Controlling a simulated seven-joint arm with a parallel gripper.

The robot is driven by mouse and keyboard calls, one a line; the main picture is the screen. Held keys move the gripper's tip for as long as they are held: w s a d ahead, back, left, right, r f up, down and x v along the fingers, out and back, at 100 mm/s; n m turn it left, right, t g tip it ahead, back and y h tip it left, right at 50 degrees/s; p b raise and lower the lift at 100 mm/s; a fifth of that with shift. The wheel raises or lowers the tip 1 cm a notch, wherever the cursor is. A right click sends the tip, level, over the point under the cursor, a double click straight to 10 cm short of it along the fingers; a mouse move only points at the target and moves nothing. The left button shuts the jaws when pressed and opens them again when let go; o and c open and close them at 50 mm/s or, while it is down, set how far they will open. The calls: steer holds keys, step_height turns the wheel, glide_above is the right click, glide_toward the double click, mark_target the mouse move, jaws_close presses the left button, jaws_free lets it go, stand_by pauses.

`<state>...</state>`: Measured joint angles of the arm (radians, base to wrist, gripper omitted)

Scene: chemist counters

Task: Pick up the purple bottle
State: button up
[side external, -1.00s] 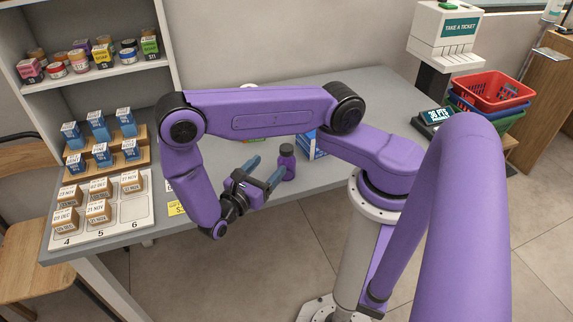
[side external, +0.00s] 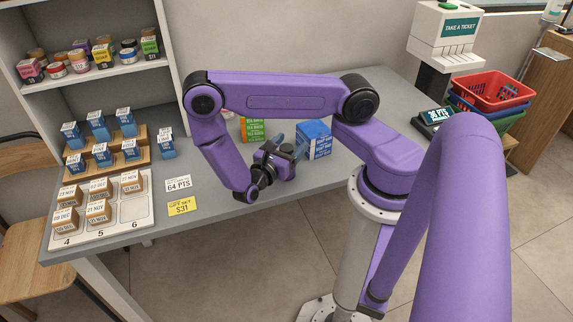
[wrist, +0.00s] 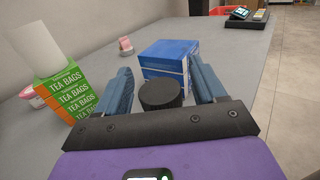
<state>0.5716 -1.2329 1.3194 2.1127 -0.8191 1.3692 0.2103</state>
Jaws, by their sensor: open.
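The purple bottle shows in the wrist view only as its round black cap (wrist: 161,95), between my two blue fingers. Its purple body is hidden there. In the side view my gripper (side external: 290,145) covers the place where the bottle stands, so little or none of it can be made out. My gripper, also in the wrist view (wrist: 160,75), is open, with a finger on each side of the cap and gaps between. I cannot tell how low the fingers reach along the bottle.
A blue box (side external: 315,140) stands just beyond the gripper, also in the wrist view (wrist: 168,60). Green and orange tea bag boxes (wrist: 62,92) stand to the left, near a white cylinder (wrist: 36,48). Price cards (side external: 182,206) lie on the counter's front. A shelf with small jars is at left.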

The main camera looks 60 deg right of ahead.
steer(key=shift+d, duration=0.2)
jaws_close()
steer(key=shift+r, duration=0.1)
